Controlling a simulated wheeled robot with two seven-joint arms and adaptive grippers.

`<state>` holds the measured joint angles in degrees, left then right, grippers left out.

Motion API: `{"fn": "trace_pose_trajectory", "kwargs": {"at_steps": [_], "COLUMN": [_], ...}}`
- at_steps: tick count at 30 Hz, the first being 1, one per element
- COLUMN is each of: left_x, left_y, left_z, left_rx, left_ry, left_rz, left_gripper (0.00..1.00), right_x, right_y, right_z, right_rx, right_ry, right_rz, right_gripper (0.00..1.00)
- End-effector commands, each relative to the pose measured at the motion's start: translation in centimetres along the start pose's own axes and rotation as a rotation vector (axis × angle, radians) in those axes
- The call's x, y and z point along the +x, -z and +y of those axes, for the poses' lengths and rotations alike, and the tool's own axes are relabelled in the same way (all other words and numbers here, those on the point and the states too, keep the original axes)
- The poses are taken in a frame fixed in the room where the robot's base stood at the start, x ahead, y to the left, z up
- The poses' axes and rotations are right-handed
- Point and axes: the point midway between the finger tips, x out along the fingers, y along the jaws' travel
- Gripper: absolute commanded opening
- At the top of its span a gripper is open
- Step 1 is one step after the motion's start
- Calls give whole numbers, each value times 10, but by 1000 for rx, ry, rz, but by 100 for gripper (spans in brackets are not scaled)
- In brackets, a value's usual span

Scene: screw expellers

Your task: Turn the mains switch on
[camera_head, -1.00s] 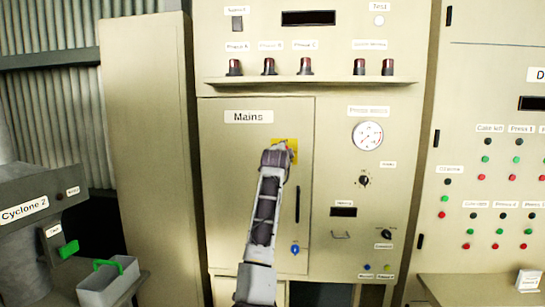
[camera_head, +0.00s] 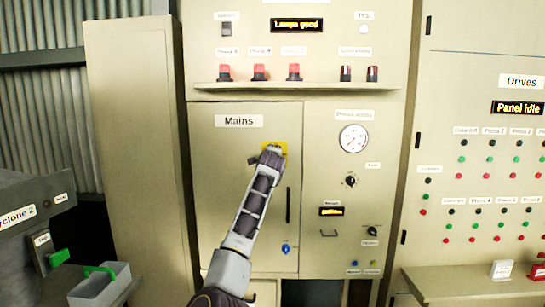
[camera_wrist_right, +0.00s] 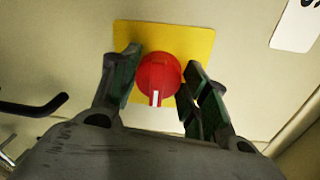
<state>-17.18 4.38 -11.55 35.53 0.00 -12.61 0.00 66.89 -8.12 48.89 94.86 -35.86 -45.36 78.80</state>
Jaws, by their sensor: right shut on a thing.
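The mains switch is a red round knob (camera_wrist_right: 158,76) with a white mark pointing down in the right wrist view. It sits on a yellow square plate (camera_wrist_right: 205,45). The plate's edge also shows in the head view (camera_head: 283,148) below the Mains label (camera_head: 239,121) on the cabinet door. My right gripper (camera_wrist_right: 160,82) has its two fingers on either side of the knob and is shut on it. In the head view my right gripper (camera_head: 268,154) hides the knob. My left gripper is out of view.
Three red phase lamps (camera_head: 259,73) are lit above a narrow shelf (camera_head: 295,88). The top display (camera_head: 297,25) and the Drives display (camera_head: 517,107) show yellow text. A dark door handle (camera_head: 288,205) and blue knob (camera_head: 285,249) are near my arm. A grey bin (camera_head: 100,287) is lower left.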

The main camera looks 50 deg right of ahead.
Motion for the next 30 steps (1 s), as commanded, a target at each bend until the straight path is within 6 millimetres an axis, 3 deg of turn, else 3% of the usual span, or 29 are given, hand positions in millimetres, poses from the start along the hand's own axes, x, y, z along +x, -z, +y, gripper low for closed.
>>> {"fn": "trace_pose_trajectory", "kwargs": {"at_steps": [8, 9, 13, 30], "left_x": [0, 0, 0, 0], "left_y": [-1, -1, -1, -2], "left_z": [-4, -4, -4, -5], "left_rx": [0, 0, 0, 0], "left_ry": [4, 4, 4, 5], "left_rz": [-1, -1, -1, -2], "left_gripper": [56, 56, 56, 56], "right_x": [0, 0, 0, -6], "right_y": [0, 0, 0, 0], "right_z": [0, 0, 0, 0], "right_rx": [6, 6, 4, 2], "right_ry": [1, 1, 0, 0], "right_rz": [0, 0, 0, 0], "right_gripper": [2, 49, 66, 68]}}
